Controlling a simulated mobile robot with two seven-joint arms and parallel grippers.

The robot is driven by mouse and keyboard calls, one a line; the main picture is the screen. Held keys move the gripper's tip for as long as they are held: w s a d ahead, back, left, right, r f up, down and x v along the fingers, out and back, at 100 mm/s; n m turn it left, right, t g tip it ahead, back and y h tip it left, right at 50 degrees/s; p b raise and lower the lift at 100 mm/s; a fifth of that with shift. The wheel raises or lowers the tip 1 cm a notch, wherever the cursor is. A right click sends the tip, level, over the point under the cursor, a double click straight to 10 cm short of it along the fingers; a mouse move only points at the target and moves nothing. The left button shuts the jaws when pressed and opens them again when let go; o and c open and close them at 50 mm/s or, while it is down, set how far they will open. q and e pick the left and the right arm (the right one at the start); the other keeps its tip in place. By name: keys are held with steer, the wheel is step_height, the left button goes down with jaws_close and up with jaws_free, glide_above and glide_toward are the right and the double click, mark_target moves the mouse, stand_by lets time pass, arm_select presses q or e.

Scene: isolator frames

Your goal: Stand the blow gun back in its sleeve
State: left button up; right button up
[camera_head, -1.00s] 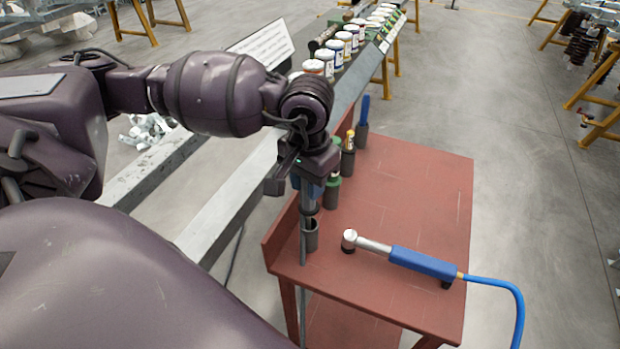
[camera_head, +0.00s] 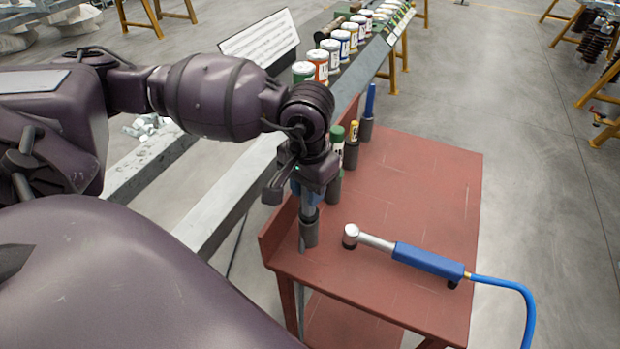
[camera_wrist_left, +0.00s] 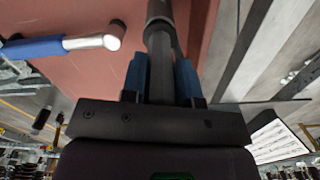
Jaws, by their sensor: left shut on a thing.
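My left gripper (camera_head: 308,190) is shut on a grey, tube-like tool, taken as the blow gun (camera_head: 308,208), and holds it upright at the table's left edge. The blow gun's lower end meets the mouth of a dark grey sleeve (camera_head: 309,234) and seems to be in it; how deep is hidden. In the left wrist view the blue finger pads (camera_wrist_left: 162,78) are on both sides of the grey shaft (camera_wrist_left: 161,62), which runs to the dark sleeve (camera_wrist_left: 159,12). My wrist hides the tool's upper part. My right gripper is not in view.
A blue-handled tool (camera_head: 428,261) with a blue hose lies on the red table (camera_head: 420,200), right of the sleeve. Further sleeves holding green-, yellow- and blue-topped items (camera_head: 369,105) line the left edge behind. Several cans (camera_head: 330,55) stand beyond. The table's middle is clear.

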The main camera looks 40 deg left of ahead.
arm_select(q)
steer(key=shift+f+b, duration=0.3)
steer(key=shift+f, duration=0.35)
steer(key=o, duration=0.7)
steer(key=shift+o, duration=1.5)
steer(key=shift+r, duration=0.15)
